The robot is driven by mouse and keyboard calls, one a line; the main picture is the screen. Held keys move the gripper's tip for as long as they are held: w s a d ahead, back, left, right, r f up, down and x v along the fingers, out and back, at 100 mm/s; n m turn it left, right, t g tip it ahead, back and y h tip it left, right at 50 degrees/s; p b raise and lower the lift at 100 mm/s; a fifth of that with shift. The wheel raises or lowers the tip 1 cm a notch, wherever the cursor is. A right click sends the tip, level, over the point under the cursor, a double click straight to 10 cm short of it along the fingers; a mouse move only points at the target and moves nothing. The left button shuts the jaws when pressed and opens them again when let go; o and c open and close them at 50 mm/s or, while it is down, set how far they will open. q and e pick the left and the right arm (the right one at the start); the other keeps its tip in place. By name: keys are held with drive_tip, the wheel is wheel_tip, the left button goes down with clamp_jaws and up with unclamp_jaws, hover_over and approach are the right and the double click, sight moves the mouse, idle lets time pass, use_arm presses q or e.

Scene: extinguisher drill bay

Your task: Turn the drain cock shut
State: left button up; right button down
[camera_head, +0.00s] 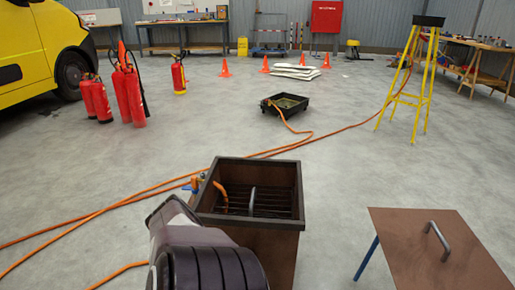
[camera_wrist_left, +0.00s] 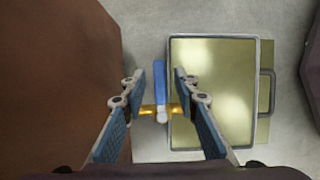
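The drain cock has a blue lever (camera_wrist_left: 160,78) and a brass body (camera_wrist_left: 147,109); it also shows as a small blue and brass fitting (camera_head: 195,184) at the left side of a brown open-topped tank (camera_head: 270,240). In the left wrist view the lever runs up and down the picture, across the brass body. My left gripper (camera_wrist_left: 159,78) is open, with one finger on each side of the lever and gaps between. In the head view my left arm hides its fingers. My right gripper is not in view.
The tank wall (camera_wrist_left: 60,75) is close on the left in the wrist view. A metal tray (camera_wrist_left: 212,92) with a yellowish inside and a side handle lies on the right. A brown panel (camera_head: 430,250) with a grey handle stands right of the tank. Orange hoses (camera_head: 110,205) cross the floor.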

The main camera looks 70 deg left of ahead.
use_arm(q)
drive_tip(key=shift+s+a+r, duration=0.15)
drive_tip(key=shift+s+r, duration=0.15)
drive_tip(key=v, duration=0.4)
drive_tip(key=shift+v, duration=1.3)
drive_tip(key=shift+w+r, duration=0.1)
drive_tip(key=shift+w, duration=0.05)
